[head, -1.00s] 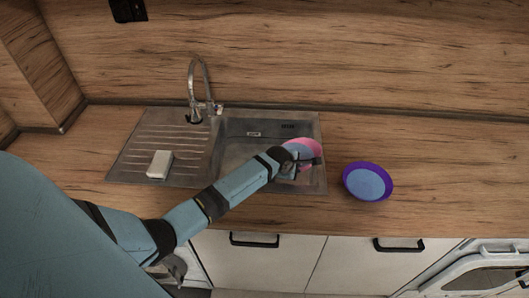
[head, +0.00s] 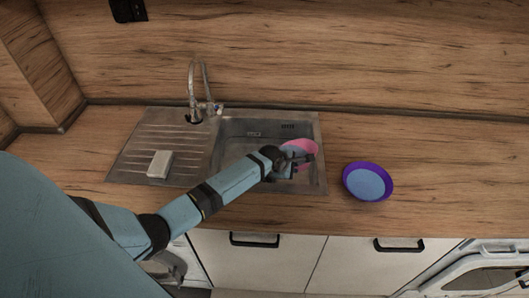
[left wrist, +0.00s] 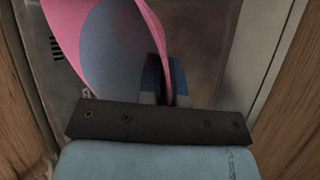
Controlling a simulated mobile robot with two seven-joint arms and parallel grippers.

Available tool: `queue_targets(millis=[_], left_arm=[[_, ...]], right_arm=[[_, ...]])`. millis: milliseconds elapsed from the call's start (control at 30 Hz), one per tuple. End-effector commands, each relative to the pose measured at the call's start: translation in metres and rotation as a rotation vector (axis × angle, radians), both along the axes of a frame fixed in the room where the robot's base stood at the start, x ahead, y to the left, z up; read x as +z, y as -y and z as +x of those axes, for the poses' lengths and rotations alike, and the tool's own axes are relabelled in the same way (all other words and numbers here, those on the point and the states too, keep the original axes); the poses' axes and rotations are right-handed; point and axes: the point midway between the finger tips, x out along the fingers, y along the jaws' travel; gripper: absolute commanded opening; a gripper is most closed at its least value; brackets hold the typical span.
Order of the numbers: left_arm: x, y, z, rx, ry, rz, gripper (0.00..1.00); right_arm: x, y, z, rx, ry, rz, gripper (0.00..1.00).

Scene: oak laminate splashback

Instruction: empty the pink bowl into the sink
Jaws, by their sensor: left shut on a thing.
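The pink bowl (head: 299,147) is tilted over the right part of the sink basin (head: 243,140). My left gripper (head: 303,160) is shut on the bowl's rim. In the left wrist view the pink bowl (left wrist: 66,30) is at the upper left, beside the blue fingers of my left gripper (left wrist: 163,82). A blue-grey area shows within the bowl there; I cannot tell whether it is contents or the inner surface. In the head view the visible part of the bowl is pink. My right gripper is not in view.
A purple bowl (head: 348,190) with a blue inside stands on the counter right of the sink. A pale block (head: 160,164) lies on the ribbed drainboard. The tap (head: 191,90) rises behind the sink. The counter (head: 450,180) at the far right is clear.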

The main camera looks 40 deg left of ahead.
Motion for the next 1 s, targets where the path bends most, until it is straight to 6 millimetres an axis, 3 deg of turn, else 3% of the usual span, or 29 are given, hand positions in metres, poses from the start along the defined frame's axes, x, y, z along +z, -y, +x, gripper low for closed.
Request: queue_targets(millis=[1000], left_arm=[[0.001, -0.014, 0.0, 0.0, 0.006, -0.11, 0.0]], right_arm=[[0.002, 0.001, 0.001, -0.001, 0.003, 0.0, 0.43]])
